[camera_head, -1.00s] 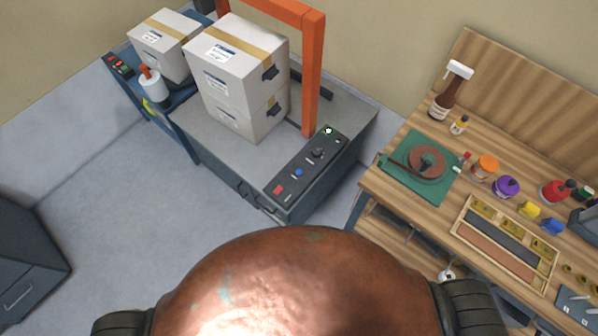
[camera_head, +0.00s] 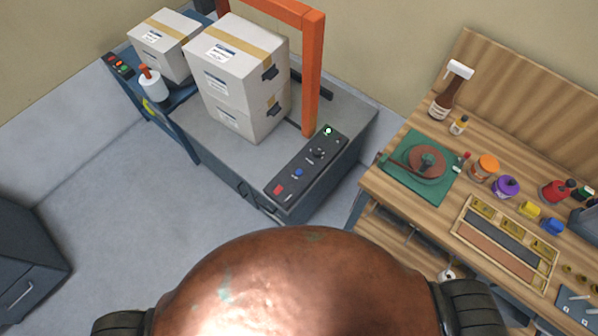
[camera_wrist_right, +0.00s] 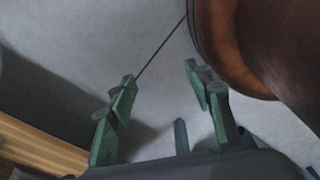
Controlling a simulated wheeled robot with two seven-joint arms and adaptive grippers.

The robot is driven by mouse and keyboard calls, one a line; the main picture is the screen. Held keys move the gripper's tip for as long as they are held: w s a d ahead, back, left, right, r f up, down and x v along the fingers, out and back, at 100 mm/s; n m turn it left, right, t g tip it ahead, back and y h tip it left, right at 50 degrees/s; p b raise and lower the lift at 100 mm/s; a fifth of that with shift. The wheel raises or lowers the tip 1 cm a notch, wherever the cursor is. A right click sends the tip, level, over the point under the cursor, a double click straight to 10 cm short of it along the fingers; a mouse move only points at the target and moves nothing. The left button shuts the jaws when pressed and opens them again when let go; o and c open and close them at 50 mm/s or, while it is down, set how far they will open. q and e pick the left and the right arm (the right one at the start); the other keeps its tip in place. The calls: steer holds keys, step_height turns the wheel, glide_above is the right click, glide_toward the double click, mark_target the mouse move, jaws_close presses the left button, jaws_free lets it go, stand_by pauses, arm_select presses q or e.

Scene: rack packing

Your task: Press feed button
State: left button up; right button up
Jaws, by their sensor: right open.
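A dark control panel (camera_head: 306,161) lies along the front right edge of the grey strapping machine (camera_head: 214,142). It carries a red button (camera_head: 278,189), a blue button (camera_head: 298,172), a black knob (camera_head: 318,152) and a small green lit button or lamp (camera_head: 328,130). The labels are too small to read, so I cannot tell which is the feed button. My right gripper (camera_wrist_right: 161,76) shows only in its wrist view, open and empty above the grey floor, away from the panel. My left gripper is not in view.
Two stacked boxes (camera_head: 238,65) stand on the machine beside an orange arch (camera_head: 313,75). Another box (camera_head: 165,42) and a second small button panel (camera_head: 118,65) are at the left. A wooden workbench (camera_head: 400,198) with bottles stands right. A dark cabinet (camera_head: 25,250) stands left; floor between is clear.

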steer(key=shift+a, duration=0.1)
steer(key=shift+c, duration=0.6)
steer(key=c, duration=0.3)
steer(key=shift+d, duration=0.2)
jaws_close()
steer(key=shift+a, duration=0.2)
stand_by(0.7)
